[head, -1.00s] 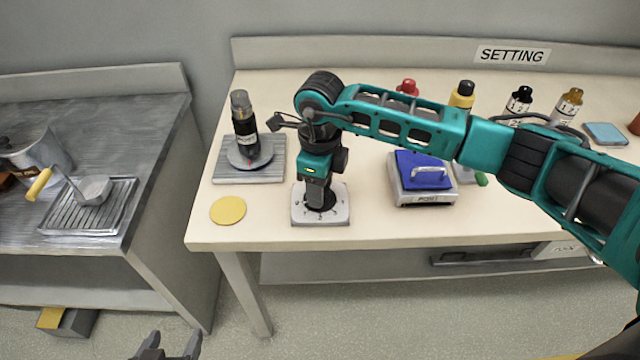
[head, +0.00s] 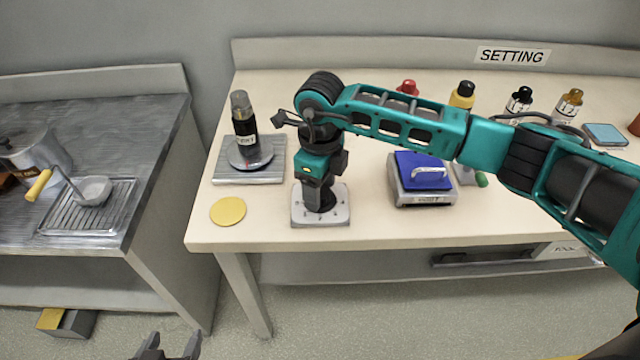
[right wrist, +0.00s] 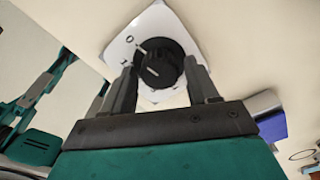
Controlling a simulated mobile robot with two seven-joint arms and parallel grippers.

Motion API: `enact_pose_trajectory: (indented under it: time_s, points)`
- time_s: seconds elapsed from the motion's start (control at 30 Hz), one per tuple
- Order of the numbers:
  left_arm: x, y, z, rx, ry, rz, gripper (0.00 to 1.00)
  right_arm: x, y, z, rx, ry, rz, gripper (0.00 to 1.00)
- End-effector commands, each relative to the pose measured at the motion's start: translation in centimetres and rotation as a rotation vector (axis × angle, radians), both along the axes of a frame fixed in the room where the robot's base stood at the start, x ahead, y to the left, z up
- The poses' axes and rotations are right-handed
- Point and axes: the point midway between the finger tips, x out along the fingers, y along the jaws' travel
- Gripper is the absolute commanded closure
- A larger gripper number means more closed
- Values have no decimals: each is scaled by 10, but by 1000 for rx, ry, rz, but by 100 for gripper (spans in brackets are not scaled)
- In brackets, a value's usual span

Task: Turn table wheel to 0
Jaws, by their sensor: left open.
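The table wheel is a black round knob (right wrist: 158,62) on a pale grey dial plate (head: 338,216) at the table's front left. My right gripper (head: 319,192) points down at it. In the right wrist view its two fingers (right wrist: 163,75) lie on opposite sides of the knob; I cannot tell whether both press on it. A white line shows on the knob. A 0 mark (right wrist: 130,39) shows on the plate; other marks are partly hidden or too small. My left gripper (head: 168,350) is open and empty at the bottom edge, away from the wheel.
A black bottle (head: 243,120) stands on a round grey pan with a square base, behind left. A yellow disc (head: 228,211) lies left of the dial. Several bottles stand behind my right arm.

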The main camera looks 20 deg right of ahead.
Motion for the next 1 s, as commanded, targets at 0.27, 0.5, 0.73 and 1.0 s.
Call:
enact_pose_trajectory:
  time_s: [0.27, 0.5, 0.73, 1.0]
  points:
    - [0, 0, 0, 0, 0, 0, 30, 0, 0, 0, -1, 1, 1, 30]
    - [0, 0, 1, 0, 0, 0, 30, 1, 0, 16, 1, -4, 2, 30]
    - [0, 0, 1, -1, 0, -1, 30, 1, 0, 66, 0, -6, 2, 30]
    - [0, 0, 1, -1, 0, -1, 30, 1, 0, 115, -1, -3, 1, 30]
